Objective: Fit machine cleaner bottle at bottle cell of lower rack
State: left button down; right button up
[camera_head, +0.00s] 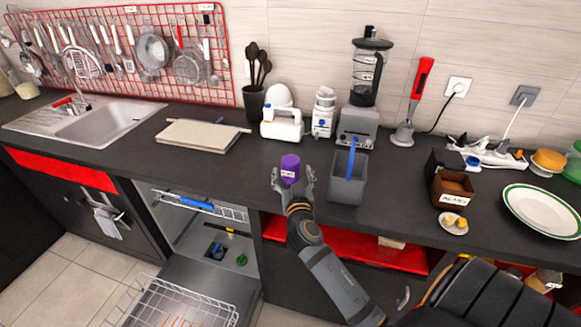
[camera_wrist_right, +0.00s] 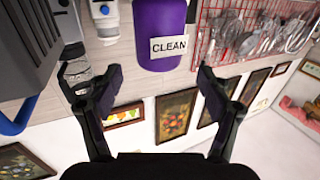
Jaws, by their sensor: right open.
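The purple machine cleaner bottle (camera_head: 290,165) stands upright on the dark counter, with a white label on its front. My right gripper (camera_head: 292,181) is open in front of it, with one finger on either side of its lower part. In the right wrist view the bottle (camera_wrist_right: 158,28) and its "CLEAN" label show beyond the spread fingertips (camera_wrist_right: 138,80), apart from them. The lower rack (camera_head: 165,305) is a white wire rack pulled out low at the left, cut off by the frame's bottom edge. Its bottle cell cannot be made out. My left gripper is not in view.
The grey bin with a blue handle (camera_head: 347,182) stands close right of the bottle. A white appliance (camera_head: 282,122) and a blender (camera_head: 360,115) stand behind. The upper rack (camera_head: 205,207) shows inside the open dishwasher. Counter left of the bottle is clear up to a board (camera_head: 202,138).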

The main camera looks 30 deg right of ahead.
aim_at(291, 158)
jog(key=shift+w+d+f, duration=0.15)
jog(key=shift+w+d, duration=0.15)
jog(key=shift+w, duration=0.25)
jog(key=shift+w+d+r+p, duration=0.4)
jog(key=shift+w+r+p, duration=0.35)
jog(key=shift+p, duration=0.15)
jog(key=shift+w+d+f+p, duration=0.2)
jog(key=shift+w+d, duration=0.15)
jog(key=shift+w, duration=0.2)
jog(key=shift+w+d+f+p, duration=0.1)
jog(key=shift+w+d+f, duration=0.15)
jog(key=shift+w, duration=0.3)
jog(key=shift+w+d+f, duration=0.15)
jog(key=shift+w+d, duration=0.05)
jog(key=shift+w, duration=0.1)
jog(key=shift+s+a, duration=0.15)
jog(key=shift+c, duration=1.1)
jog(key=c, duration=1.3)
jog(key=shift+o, duration=0.2)
